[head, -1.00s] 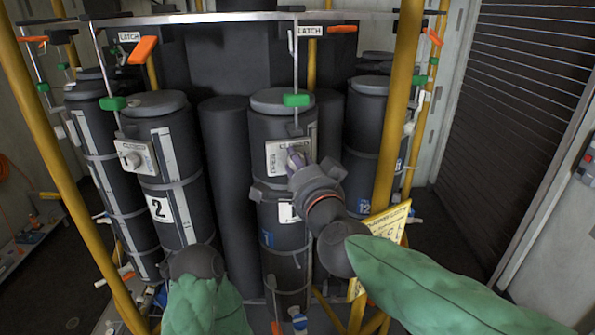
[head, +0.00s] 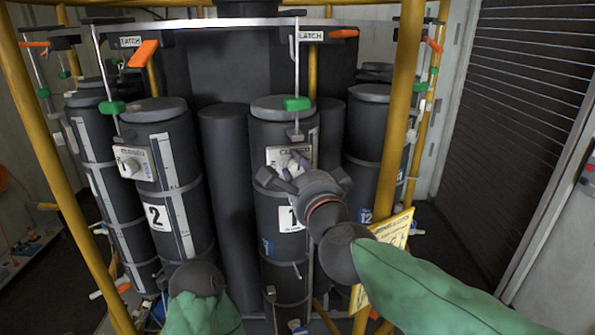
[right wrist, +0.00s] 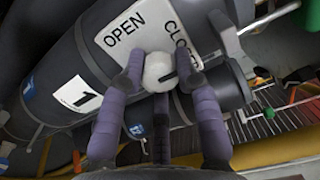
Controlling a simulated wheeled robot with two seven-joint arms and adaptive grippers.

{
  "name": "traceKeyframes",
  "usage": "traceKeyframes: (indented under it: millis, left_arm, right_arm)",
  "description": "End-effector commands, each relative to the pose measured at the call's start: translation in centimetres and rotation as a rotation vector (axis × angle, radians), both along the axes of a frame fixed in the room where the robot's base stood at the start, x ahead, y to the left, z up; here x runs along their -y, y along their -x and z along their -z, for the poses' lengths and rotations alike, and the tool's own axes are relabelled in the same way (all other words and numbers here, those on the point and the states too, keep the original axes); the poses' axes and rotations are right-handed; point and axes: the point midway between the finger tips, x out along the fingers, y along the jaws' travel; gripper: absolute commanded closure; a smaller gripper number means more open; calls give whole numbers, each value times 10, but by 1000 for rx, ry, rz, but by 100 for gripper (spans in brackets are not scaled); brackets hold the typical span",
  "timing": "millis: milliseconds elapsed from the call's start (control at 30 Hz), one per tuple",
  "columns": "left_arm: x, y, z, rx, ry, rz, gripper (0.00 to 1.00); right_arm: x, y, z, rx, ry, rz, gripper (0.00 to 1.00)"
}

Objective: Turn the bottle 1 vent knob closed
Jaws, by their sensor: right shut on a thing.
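Bottle 1 (head: 284,240) is a dark upright cylinder with a white "1" label in the head view. Its white vent plate (head: 274,154) is partly covered by my right gripper (head: 285,172). In the right wrist view the plate (right wrist: 122,32) reads OPEN and a partly hidden CLOSED. The round white vent knob (right wrist: 160,70) has a dark mark on its lower right side. My right gripper's purple fingers (right wrist: 160,85) stand on both sides of the knob, shut on it.
Bottle 2 (head: 170,190) stands to the left with its own vent knob. Yellow poles (head: 398,110) frame the rack, one close to my right arm. A yellow placard (head: 392,228) is beside my right forearm.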

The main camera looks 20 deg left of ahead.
Motion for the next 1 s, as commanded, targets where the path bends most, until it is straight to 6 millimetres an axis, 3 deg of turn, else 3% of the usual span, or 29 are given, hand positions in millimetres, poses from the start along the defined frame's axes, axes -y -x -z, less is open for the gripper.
traceKeyframes:
  millis: [33, 200, 233, 300, 733, 1000]
  left_arm:
    - [0, 0, 0, 0, 0, 0, 100]
    - [0, 0, 0, 0, 0, 0, 100]
    - [0, 0, 0, 0, 0, 0, 100]
    - [0, 0, 0, 0, 0, 0, 100]
    - [0, 0, 0, 0, 0, 0, 100]
    - [0, 0, 0, 0, 0, 0, 100]
  right_arm:
    - [5, -2, -7, 8, -11, 11, 100]
    - [5, -2, -7, 8, -11, 11, 100]
    - [5, -2, -7, 9, -10, 11, 65]
    - [5, -2, -7, 8, -10, 11, 45]
    - [4, 4, -2, 3, -2, 3, 44]
    - [26, 38, -3, 4, -5, 3, 44]
